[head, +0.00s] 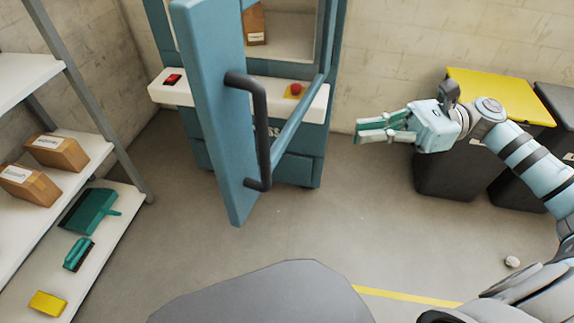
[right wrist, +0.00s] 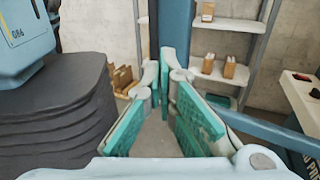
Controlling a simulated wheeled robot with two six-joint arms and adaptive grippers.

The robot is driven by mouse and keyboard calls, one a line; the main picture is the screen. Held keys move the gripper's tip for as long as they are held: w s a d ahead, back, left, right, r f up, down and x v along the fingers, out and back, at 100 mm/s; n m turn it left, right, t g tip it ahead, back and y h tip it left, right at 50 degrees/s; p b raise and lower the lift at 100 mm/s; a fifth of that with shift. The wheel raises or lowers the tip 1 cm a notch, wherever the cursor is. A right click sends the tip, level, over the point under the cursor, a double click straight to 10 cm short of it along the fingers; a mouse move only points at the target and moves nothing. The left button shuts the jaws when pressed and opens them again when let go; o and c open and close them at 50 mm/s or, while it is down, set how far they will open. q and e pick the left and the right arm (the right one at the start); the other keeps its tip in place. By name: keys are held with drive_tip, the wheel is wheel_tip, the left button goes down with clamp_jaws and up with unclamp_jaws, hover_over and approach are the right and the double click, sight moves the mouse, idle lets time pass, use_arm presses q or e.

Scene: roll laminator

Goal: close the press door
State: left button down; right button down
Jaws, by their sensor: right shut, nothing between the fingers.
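The press door (head: 212,110) is a tall blue panel with a dark grey bar handle (head: 262,135). It stands swung open in front of the blue press (head: 330,60), and the opening behind it shows. My right gripper (head: 358,132) is to the right of the door and handle, clearly apart from them, and is shut with nothing in it. In the right wrist view its teal-padded fingers (right wrist: 170,62) come together at the tips, with a blue upright, probably the door, beyond them. My left gripper is not in view.
The press has a white ledge (head: 318,100) with a red button (head: 296,88) and a red switch (head: 172,78). Shelves (head: 110,195) with boxes and a dustpan stand at left. Bins with a yellow lid (head: 500,88) stand behind my right arm.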

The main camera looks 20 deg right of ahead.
sight(268, 149)
drive_tip(key=a, duration=0.4)
drive_tip(key=w+a, duration=0.1)
drive_tip(key=a, duration=0.8)
drive_tip(key=shift+w+a+r+p, duration=0.2)
drive_tip(key=shift+w+a+p, duration=0.05)
drive_tip(key=shift+a+p, duration=0.1)
